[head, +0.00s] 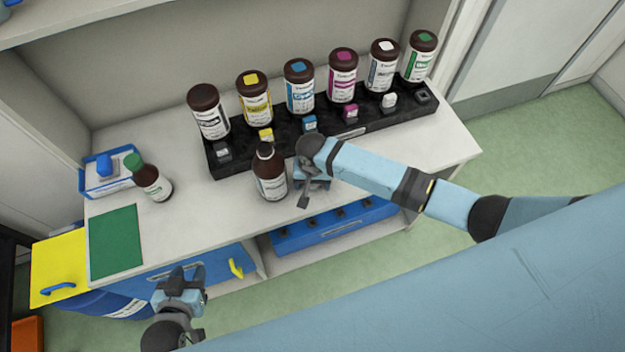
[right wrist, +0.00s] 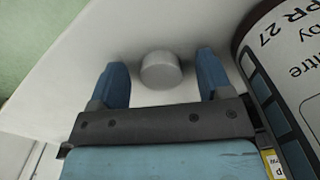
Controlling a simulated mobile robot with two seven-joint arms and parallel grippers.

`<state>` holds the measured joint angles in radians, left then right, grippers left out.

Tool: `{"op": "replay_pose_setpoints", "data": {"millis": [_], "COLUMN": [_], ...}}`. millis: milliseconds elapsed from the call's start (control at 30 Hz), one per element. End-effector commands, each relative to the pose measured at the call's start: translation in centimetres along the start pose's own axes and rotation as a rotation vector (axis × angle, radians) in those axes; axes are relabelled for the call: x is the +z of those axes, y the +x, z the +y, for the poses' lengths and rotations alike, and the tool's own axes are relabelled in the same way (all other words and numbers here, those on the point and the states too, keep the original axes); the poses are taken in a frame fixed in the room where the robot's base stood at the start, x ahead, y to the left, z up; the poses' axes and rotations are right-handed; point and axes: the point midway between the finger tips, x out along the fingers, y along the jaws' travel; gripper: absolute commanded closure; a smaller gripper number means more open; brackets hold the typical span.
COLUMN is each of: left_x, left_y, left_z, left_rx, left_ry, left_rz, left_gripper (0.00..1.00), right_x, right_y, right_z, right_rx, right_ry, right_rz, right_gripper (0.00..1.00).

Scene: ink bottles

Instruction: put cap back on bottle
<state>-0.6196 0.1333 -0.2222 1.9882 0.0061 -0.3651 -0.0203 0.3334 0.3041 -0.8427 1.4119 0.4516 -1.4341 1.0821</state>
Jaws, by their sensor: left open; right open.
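A brown bottle (head: 270,185) with a white label stands upright on the table, its dark neck showing no coloured cap. Its label fills the right side of the right wrist view (right wrist: 292,65). A small grey-white cap (right wrist: 160,70) rests on the white surface. My right gripper (right wrist: 160,85) is open, with a blue finger on each side of the cap and a visible gap to each. In the head view my right gripper (head: 309,190) is just right of the bottle and hides the cap. My left gripper (head: 186,272) is open and empty, in front of the table's front edge.
A black rack (head: 240,157) behind holds several large bottles with coloured tops and small coloured blocks. A green-capped bottle (head: 150,182), a blue-and-white tray (head: 107,180) and a green mat (head: 115,240) are at left. The white table (head: 215,205) is clear left of the bottle.

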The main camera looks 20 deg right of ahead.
Motion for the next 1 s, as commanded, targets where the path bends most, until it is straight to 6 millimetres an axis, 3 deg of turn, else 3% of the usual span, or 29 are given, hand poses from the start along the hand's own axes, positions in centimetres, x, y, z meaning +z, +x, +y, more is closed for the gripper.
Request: {"op": "replay_pose_setpoints", "data": {"millis": [267,500,833,1000], "left_x": [0.1,0.1,0.1,0.2], "left_y": [0.0,0.0,0.0,0.0], "left_z": [0.0,0.0,0.0,0.0], "left_rx": [0.000,0.000,0.000,0.000], "left_ry": [0.000,-0.001,-0.001,-0.001], "left_rz": [-0.002,-0.003,-0.003,-0.004], "left_gripper": [0.57,0.57,0.57,0.57], "right_x": [0.0,0.0,0.0,-0.1], "right_y": [0.0,0.0,-0.2,-1.5], "right_z": [0.0,0.0,0.0,0.0], "right_rx": [0.000,0.000,0.000,-0.002], "right_ry": [0.000,0.000,0.000,0.000], "right_rz": [0.000,0.000,0.000,0.001], "right_gripper": [0.27,0.79,0.80,0.80]}}
